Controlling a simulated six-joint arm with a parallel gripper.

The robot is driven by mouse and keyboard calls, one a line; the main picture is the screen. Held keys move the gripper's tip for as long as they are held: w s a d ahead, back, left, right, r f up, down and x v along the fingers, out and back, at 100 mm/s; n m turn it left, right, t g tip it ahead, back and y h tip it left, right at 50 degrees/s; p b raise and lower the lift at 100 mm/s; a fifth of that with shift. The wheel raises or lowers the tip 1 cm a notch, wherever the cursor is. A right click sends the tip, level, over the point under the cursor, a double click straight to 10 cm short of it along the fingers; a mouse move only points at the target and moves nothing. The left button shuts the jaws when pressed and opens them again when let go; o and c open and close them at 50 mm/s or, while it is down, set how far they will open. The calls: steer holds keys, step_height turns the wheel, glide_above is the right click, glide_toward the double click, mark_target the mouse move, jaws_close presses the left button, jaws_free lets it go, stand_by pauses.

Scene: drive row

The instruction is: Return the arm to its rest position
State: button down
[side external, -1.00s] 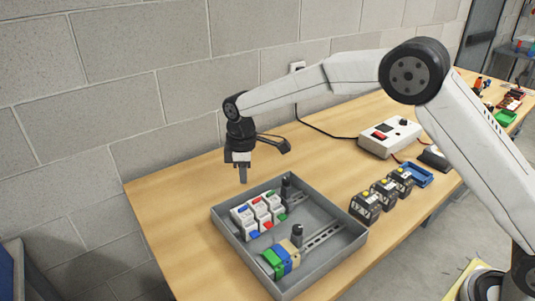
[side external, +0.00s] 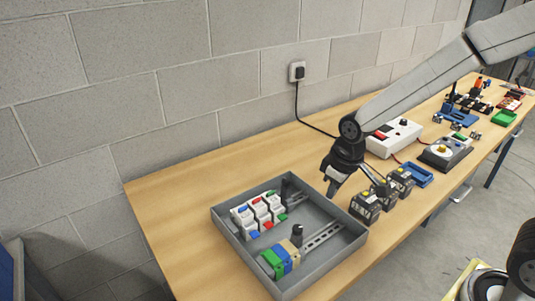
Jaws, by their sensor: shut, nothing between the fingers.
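My gripper (side external: 332,188) is shut and empty. It hangs pointing down above the table, just behind the right back side of the grey tray in the picture. My arm reaches in from the upper right. The grey tray (side external: 240,259) stands on the wooden table (side external: 180,205) and holds white modules (side external: 259,214) with coloured parts, a green, blue and tan block group (side external: 281,259), and slotted rails (side external: 322,236).
Several black drive units (side external: 366,206) stand in a row right of the tray, partly behind my gripper. A white power box (side external: 393,138), a blue bin (side external: 416,175) and a grey device with a round knob (side external: 444,153) lie farther right. The table's left part is clear.

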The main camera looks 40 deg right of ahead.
steer(key=s+d+f+m, duration=0.1)
steer(key=s+d+m, duration=0.1)
steer(key=s, duration=0.6)
steer(key=shift+s+d+f+m+t, duration=0.2)
steer(key=shift+s+d+m+t, duration=0.1)
steer(key=shift+s+m, duration=0.1)
